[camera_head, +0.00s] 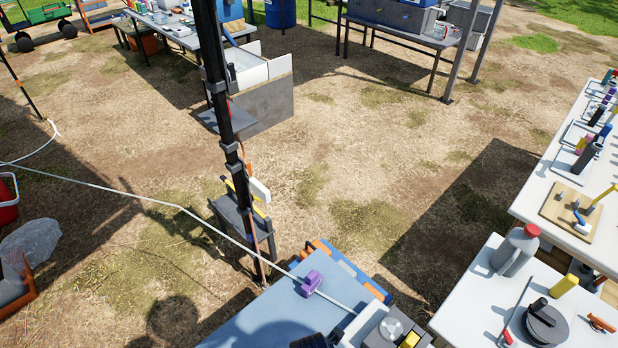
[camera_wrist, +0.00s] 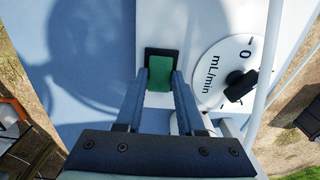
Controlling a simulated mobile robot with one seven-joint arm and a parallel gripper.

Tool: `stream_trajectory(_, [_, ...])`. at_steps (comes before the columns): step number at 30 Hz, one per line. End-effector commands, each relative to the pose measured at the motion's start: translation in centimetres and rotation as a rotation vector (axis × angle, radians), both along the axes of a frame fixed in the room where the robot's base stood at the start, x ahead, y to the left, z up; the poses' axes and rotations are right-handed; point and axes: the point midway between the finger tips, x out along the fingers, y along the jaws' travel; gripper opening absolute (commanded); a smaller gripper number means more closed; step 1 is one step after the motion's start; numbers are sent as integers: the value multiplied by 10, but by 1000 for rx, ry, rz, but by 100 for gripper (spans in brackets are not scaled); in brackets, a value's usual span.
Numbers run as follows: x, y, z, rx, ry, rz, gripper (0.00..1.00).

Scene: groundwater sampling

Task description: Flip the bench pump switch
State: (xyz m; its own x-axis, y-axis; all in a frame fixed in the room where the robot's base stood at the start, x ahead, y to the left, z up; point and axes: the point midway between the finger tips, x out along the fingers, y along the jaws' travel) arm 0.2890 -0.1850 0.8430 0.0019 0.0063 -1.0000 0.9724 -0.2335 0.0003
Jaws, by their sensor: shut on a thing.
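In the wrist view, a green rocker switch (camera_wrist: 159,74) in a black frame sits on the white pump panel (camera_wrist: 180,22). My gripper (camera_wrist: 160,72) has its two blue-grey fingers at either side of the switch, shut on it. Its fingertips are close to the panel, and the switch's lower part lies between them. Which way the rocker is tilted cannot be told. A white dial (camera_wrist: 212,72) marked mL/min and 0, with a black knob (camera_wrist: 239,86), is right of the fingers. My gripper cannot be made out in the head view.
In the head view, a blue bench top (camera_head: 262,325) with a purple clip (camera_head: 311,284) is at the bottom. A white table (camera_head: 480,305) with a grey jug (camera_head: 515,249) stands right. A black post (camera_head: 225,120) rises behind the bench; open ground lies beyond.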

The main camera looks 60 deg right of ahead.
Motion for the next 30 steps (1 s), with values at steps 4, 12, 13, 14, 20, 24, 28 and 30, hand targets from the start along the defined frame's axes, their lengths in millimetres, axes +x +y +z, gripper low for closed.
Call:
stream_trajectory(4, [0, 0, 0, 0, 1, -1, 55])
stream_trajectory(12, [0, 0, 0, -1, 1, 0, 68])
stream_trajectory(13, [0, 0, 0, -1, 0, 0, 68])
stream_trajectory(14, [0, 0, 0, -1, 0, 0, 68])
stream_trajectory(20, [0, 0, 11, -2, -1, 0, 68])
stream_trajectory(24, [1, -1, 33, -5, -3, 1, 68])
stream_trajectory(28, [1, 0, 59, -4, -3, 1, 68])
stream_trajectory(30, [1, -1, 73, -4, -3, 1, 68])
